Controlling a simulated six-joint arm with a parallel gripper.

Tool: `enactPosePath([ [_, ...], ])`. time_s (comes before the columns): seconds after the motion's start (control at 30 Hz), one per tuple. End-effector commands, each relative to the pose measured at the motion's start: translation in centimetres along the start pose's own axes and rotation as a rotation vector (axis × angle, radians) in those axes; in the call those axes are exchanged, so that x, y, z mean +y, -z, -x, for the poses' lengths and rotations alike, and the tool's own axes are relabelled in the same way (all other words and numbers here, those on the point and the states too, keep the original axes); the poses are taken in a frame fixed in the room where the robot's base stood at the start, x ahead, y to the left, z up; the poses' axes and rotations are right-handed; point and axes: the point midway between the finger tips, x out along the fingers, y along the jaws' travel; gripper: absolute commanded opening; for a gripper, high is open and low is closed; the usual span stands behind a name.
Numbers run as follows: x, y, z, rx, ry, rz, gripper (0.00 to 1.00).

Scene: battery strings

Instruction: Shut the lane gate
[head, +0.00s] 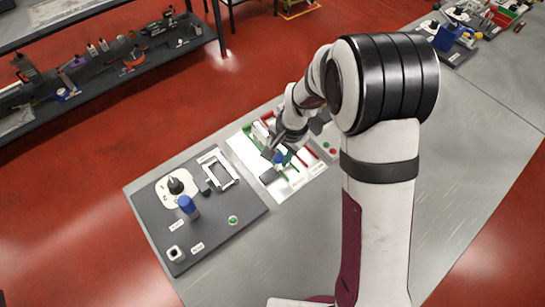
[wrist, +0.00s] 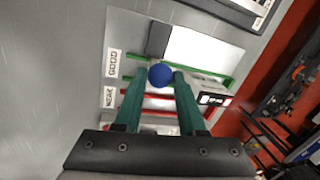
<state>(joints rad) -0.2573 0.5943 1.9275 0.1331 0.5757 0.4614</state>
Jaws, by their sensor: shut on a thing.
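My gripper (wrist: 160,78) is over the white lane board (wrist: 124,28), with its two green fingers closed around a round blue knob (wrist: 161,74). The knob looks like the handle of the lane gate; what lies under it is hidden by the knob and fingers. Green rails (wrist: 133,57) edge the lane labelled GOOD, and red rails (wrist: 133,92) edge the lane labelled WEAK. The knob lies within the green-railed lane. A dark grey block (wrist: 158,38) lies just beyond it. In the head view my gripper (head: 277,150) covers part of the board.
A white box with a small display (wrist: 212,98) stands right of the fingers. In the head view a dark panel (head: 222,215) with a blue-topped post (head: 187,204) and a black knob (head: 176,186) lies left of the board. Bare grey table (head: 280,255) is in front.

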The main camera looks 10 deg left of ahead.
Motion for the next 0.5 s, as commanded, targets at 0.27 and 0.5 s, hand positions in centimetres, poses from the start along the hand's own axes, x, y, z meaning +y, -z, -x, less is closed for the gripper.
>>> enactPosePath([
  [0.27, 0.12, 0.56, 0.08, 0.013, 0.003, 0.003, 0.51],
  [0.5, 0.09, 0.39, 0.05, 0.01, 0.002, 0.002, 0.69],
])
